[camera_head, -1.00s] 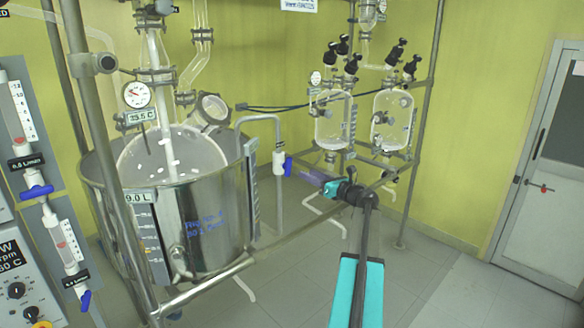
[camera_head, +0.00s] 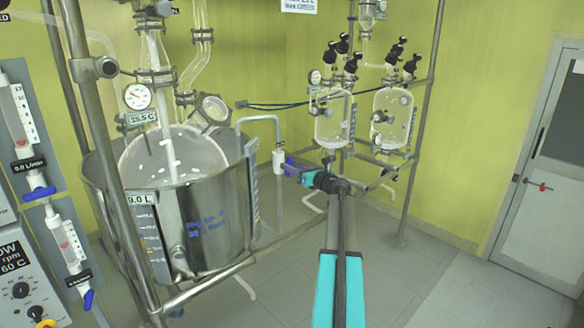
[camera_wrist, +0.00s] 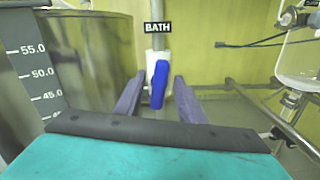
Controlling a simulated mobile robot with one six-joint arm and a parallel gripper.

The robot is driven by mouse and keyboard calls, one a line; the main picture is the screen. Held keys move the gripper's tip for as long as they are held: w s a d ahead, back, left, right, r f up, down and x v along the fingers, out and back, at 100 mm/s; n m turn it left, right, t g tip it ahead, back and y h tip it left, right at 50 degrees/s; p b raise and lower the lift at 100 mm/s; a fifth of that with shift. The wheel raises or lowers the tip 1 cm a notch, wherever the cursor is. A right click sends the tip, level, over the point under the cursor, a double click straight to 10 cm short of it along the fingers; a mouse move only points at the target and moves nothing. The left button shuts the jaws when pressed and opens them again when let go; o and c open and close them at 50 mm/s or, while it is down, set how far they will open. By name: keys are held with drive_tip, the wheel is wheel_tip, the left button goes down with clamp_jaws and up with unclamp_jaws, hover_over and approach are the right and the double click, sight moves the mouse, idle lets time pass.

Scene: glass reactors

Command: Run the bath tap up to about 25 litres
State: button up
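The bath tap has a white body (camera_head: 279,160) and a blue lever (camera_wrist: 160,84) under a sign reading BATH (camera_wrist: 158,28). The lever stands nearly upright in the wrist view. My gripper (camera_head: 293,168) is open, with its two purple fingers either side of the lever in the wrist view. I cannot tell whether they touch it. The steel bath (camera_head: 215,210) stands left of the tap, with the tap's bent pipe (camera_head: 258,118) reaching over its rim. A litre scale (camera_wrist: 35,85) also shows in the wrist view.
A glass vessel (camera_head: 172,155) sits inside the bath. Metal frame tubes (camera_head: 110,170) cross in front of it. Smaller glass reactors (camera_head: 333,120) stand behind my arm on the right. A control panel (camera_head: 22,290) fills the left edge. The floor at right is clear.

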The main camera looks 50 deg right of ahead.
clamp_jaws()
drive_tip(key=shift+m, duration=0.4)
drive_tip(key=shift+d+f+m+p, duration=0.15)
drive_tip(key=shift+m+p, duration=1.4)
drive_tip(key=shift+m, duration=1)
drive_tip(key=shift+d+f+m+p, duration=0.1)
drive_tip(key=shift+m+p, duration=1.45)
drive_tip(key=shift+m, duration=0.95)
drive_tip(key=shift+d+f+m+p, duration=0.15)
drive_tip(key=shift+m+p, duration=1.4)
drive_tip(key=shift+m, duration=1)
